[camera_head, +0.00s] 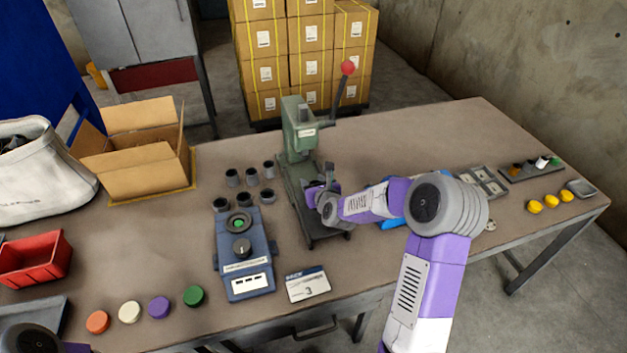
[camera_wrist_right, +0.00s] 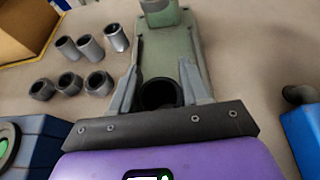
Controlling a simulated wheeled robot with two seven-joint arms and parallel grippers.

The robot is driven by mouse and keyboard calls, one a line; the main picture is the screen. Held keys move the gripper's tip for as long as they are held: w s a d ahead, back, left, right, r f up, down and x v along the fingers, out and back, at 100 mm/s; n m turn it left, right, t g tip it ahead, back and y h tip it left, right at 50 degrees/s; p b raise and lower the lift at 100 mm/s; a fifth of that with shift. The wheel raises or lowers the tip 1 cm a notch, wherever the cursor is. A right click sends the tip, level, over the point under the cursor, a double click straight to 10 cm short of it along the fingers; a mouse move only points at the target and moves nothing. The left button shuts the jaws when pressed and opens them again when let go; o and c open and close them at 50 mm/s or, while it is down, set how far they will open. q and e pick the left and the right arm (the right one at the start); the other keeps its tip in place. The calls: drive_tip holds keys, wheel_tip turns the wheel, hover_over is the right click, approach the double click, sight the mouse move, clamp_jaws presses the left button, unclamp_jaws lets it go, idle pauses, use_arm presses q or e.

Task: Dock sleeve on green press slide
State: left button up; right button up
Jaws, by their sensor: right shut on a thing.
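The green press (camera_head: 299,135) stands mid-table in the head view, with a red-knobbed lever. Its flat green slide (camera_head: 292,190) reaches toward me, and it also fills the middle of the right wrist view (camera_wrist_right: 168,50). My right gripper (camera_head: 322,186) is low over the near part of the slide. In the right wrist view its fingers (camera_wrist_right: 160,82) are shut on a dark, round, hollow sleeve (camera_wrist_right: 160,94). The gripper hides the sleeve's lower part, so I cannot tell whether it touches the slide. My left gripper is out of view; only part of that arm shows.
Several grey sleeves (camera_head: 232,177) stand in two rows left of the press. A blue device (camera_head: 243,262) with a green-lit ring is in front of them. A card marked 3 (camera_head: 307,285) lies near the front edge. An open cardboard box (camera_head: 137,165) stands at left.

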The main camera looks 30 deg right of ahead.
drive_tip(key=shift+f, duration=0.55)
drive_tip(key=shift+b, duration=0.3)
idle(0.3)
drive_tip(key=shift+b, duration=0.55)
idle(0.5)
drive_tip(key=shift+f+b, duration=0.55)
drive_tip(key=o, duration=1)
drive_tip(key=shift+c, duration=0.2)
drive_tip(key=shift+s, duration=0.1)
drive_tip(key=shift+s, duration=0.1)
